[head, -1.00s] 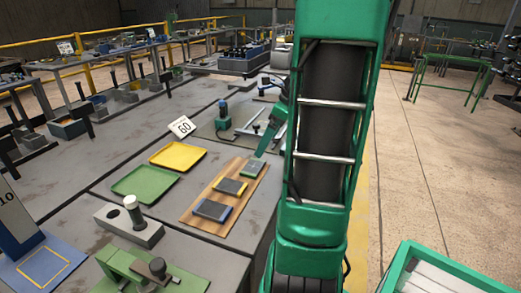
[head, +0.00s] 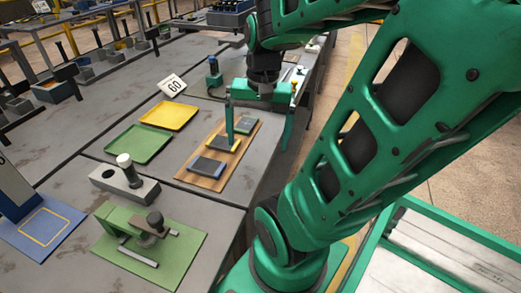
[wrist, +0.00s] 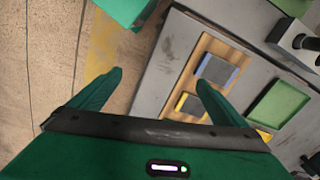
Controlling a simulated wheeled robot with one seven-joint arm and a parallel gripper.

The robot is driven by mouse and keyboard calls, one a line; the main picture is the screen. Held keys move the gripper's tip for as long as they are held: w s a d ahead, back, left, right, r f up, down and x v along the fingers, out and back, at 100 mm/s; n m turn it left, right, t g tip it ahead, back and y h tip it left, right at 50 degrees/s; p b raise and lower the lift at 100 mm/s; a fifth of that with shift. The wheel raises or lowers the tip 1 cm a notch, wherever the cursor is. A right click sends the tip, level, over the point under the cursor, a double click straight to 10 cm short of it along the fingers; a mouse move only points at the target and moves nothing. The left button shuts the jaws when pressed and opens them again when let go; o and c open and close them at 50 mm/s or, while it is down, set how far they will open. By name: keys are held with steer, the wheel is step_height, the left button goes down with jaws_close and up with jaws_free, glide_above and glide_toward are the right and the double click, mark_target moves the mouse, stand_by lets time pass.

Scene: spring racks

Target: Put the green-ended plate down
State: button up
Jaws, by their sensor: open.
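The green-ended plate (head: 245,125), a grey plate with green at its end, lies on the wooden board (head: 190,179) at the board's far end. My gripper (head: 258,145) is open and empty above the board's right side, its left finger crossing in front of the plates in the head view. In the wrist view, my gripper (wrist: 160,77) has nothing between its fingers. I cannot make out the green-ended plate there.
The blue-ended plate (head: 207,167) and yellow-ended plate (head: 221,144) lie on the same board. Left of it are a green tray (head: 138,144), a yellow tray (head: 168,115) and a 60 sign (head: 172,85). A green fixture (head: 150,235) stands nearer.

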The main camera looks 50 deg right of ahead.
steer(key=s+n, duration=0.1)
steer(key=s+a+n, duration=0.1)
steer(key=n, duration=0.1)
steer(key=s+a+f+n, duration=0.1)
steer(key=s, duration=0.1)
steer(key=shift+a+n+g, duration=0.15)
steer(key=shift+n+g, duration=0.15)
steer(key=shift+n, duration=0.1)
stand_by(0.8)
